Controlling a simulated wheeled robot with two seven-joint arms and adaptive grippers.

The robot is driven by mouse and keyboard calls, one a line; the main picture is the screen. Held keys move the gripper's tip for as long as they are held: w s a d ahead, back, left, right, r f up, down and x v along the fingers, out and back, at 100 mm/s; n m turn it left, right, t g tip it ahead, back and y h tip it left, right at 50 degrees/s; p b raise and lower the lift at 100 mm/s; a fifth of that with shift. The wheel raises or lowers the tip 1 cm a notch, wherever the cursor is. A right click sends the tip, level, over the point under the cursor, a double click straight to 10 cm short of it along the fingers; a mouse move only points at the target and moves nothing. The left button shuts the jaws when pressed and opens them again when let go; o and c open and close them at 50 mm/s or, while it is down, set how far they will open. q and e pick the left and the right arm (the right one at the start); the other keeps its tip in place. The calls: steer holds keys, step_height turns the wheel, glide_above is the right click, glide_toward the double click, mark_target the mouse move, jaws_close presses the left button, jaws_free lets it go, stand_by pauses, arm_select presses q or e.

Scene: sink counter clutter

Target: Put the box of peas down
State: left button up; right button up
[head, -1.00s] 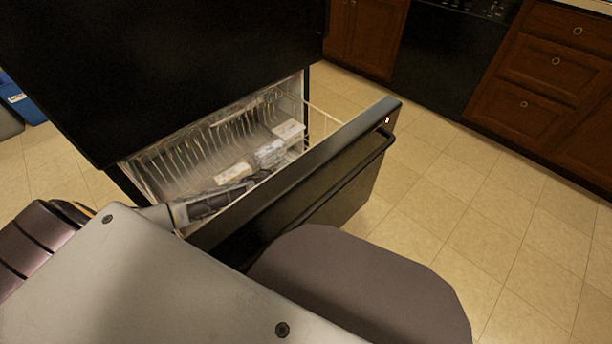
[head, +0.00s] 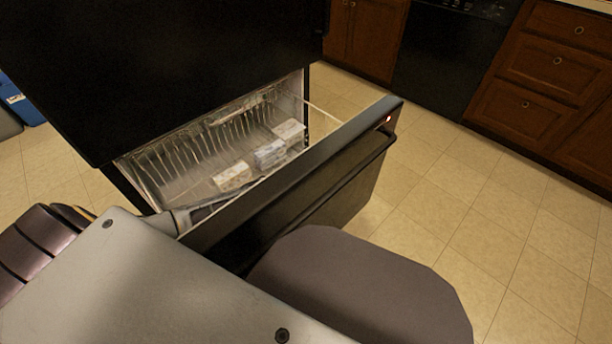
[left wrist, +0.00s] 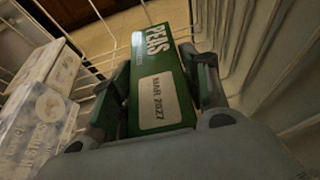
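The box of peas (left wrist: 160,62) is green with a white date label and shows in the left wrist view. It sits between the two fingers of my left gripper (left wrist: 160,85), which appear shut on its sides. In the head view my left arm reaches down into the open freezer drawer (head: 310,180). The box and fingertips are hidden there behind the drawer's front. My right gripper is not in view.
Several pale boxes lie in the drawer, among them one near the front (head: 233,176), a middle one (head: 270,153) and one at the back (head: 289,130). In the left wrist view pale boxes (left wrist: 35,120) stand left of the peas. Wire basket walls (left wrist: 255,45) rise beside them.

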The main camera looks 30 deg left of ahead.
arm_select(q)
steer(key=shift+o, duration=1.3)
steer(key=shift+r, duration=0.15)
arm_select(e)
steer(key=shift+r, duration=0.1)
arm_select(q)
steer(key=shift+s, duration=0.1)
steer(key=p+v, duration=0.4)
steer(key=v, duration=0.7)
steer(key=shift+s+a, duration=0.2)
steer(key=shift+s, duration=0.15)
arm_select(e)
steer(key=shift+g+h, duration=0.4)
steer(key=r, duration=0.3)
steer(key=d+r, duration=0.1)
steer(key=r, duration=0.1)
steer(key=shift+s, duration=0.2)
arm_select(q)
steer(key=shift+r, duration=0.15)
